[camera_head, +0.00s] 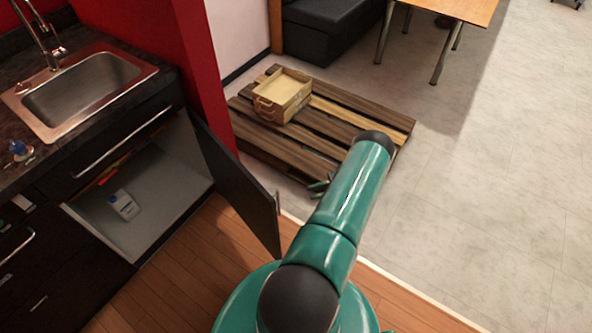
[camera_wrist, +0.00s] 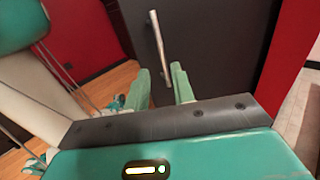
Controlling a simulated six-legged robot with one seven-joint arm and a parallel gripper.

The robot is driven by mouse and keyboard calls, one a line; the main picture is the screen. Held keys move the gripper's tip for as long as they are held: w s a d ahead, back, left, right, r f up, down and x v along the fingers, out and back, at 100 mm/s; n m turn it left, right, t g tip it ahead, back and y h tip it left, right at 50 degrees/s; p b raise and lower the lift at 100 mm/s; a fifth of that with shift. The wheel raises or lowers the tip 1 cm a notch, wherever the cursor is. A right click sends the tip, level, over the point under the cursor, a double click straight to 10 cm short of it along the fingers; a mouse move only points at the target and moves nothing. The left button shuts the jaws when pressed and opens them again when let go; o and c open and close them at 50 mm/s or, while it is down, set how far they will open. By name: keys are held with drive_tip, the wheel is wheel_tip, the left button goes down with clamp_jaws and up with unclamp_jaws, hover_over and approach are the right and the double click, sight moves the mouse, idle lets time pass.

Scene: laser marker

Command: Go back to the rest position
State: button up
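My teal arm (camera_head: 340,205) reaches forward over the wooden floor, with its dark elbow above the pallet's right side. My gripper (camera_head: 320,184) is mostly hidden behind the arm; its green fingers show just left of it. In the wrist view my gripper (camera_wrist: 162,82) has its two fingers apart with nothing between them. A dark cabinet door (camera_wrist: 205,45) with a vertical metal handle (camera_wrist: 158,48) lies ahead of the fingers. In the head view the cabinet door (camera_head: 235,185) stands open, and the fingers are to its right, apparently clear of it.
The open cabinet (camera_head: 150,195) holds a white bottle (camera_head: 123,204), below a sink (camera_head: 90,88). A red wall (camera_head: 205,70) stands beside it. A wooden pallet (camera_head: 340,113) carries a wooden crate (camera_head: 282,95). A table (camera_head: 455,8) stands behind. The grey floor (camera_head: 490,190) at right is clear.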

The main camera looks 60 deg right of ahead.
drive_tip(key=w+a+r+n+g, duration=0.2)
drive_tip(key=w+r+n+g, duration=0.45)
drive_tip(key=w+r, duration=0.7)
drive_tip(key=w+a+r+n+g+h, duration=0.2)
drive_tip(key=w+a+r+n+g, duration=0.15)
drive_tip(key=a+r, duration=0.4)
drive_tip(key=w+a+r+n+g+h, duration=0.25)
drive_tip(key=w+a+r, duration=0.2)
drive_tip(key=r, duration=0.55)
drive_tip(key=a+r+n+h, duration=0.25)
drive_tip(key=a+r, duration=0.25)
drive_tip(key=a, duration=0.3)
drive_tip(key=a+r+n+h, duration=0.2)
drive_tip(key=a+r+n, duration=0.2)
drive_tip(key=a+r, duration=0.3)
drive_tip(key=s+a+r+n+t+h, duration=0.1)
drive_tip(key=s+a+r+n+t, duration=0.1)
drive_tip(key=s+a+n, duration=0.2)
drive_tip(key=s+a+r+n+t+h, duration=0.2)
drive_tip(key=s+a, duration=0.4)
drive_tip(key=a, duration=0.4)
drive_tip(key=shift+s+a+r+n+t, duration=0.25)
drive_tip(key=shift+r+n+t, duration=0.3)
drive_tip(key=shift+n, duration=0.65)
